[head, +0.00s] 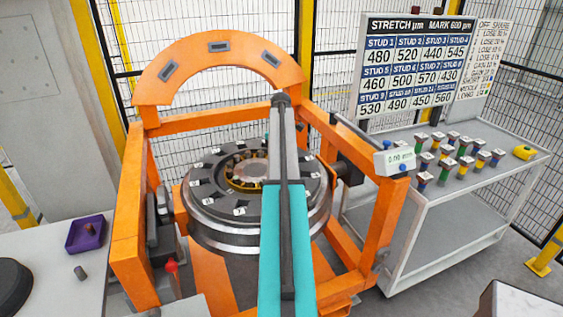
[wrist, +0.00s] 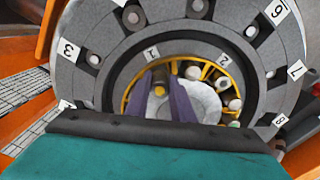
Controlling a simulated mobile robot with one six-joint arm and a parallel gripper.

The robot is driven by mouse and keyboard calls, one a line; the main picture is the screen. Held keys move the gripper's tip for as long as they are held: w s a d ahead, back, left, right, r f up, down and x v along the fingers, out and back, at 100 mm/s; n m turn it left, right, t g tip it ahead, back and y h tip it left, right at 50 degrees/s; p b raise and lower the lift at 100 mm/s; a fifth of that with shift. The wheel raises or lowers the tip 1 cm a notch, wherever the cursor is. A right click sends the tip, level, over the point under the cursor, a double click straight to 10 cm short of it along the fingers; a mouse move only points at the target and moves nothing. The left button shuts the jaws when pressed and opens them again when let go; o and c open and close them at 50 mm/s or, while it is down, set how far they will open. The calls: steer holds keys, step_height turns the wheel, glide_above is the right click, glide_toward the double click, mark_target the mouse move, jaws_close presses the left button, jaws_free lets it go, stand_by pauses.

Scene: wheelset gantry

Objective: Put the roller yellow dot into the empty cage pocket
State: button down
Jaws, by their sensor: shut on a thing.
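My gripper (wrist: 168,95) shows in the wrist view as two purple fingers over the yellow cage (wrist: 231,65). It is shut on a small dark roller with a yellowish end (wrist: 159,90), seen between the fingers. The roller is at the cage ring near the label 1; I cannot tell whether it is inside a pocket or above it. Several pale-ended rollers (wrist: 222,82) sit in the cage to the right. The fingers and arm hide part of the ring, and I cannot make out the empty pocket. In the head view my arm hides the gripper and part of the cage (head: 238,183).
The cage lies inside a dark round hub (head: 205,210) with numbered studs, within an orange gantry (head: 125,225). A purple tray (head: 85,234) and a loose grey piece (head: 80,272) are at left. A trolley (head: 425,205) with several coloured studs stands at right.

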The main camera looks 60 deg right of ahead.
steer(key=shift+f, duration=0.65)
stand_by(0.3)
steer(key=shift+r, duration=0.35)
stand_by(0.6)
steer(key=shift+f, duration=0.35)
stand_by(2.1)
steer(key=shift+r+p, duration=0.35)
steer(key=shift+p, duration=0.45)
stand_by(1.7)
steer(key=shift+f, duration=0.6)
stand_by(0.5)
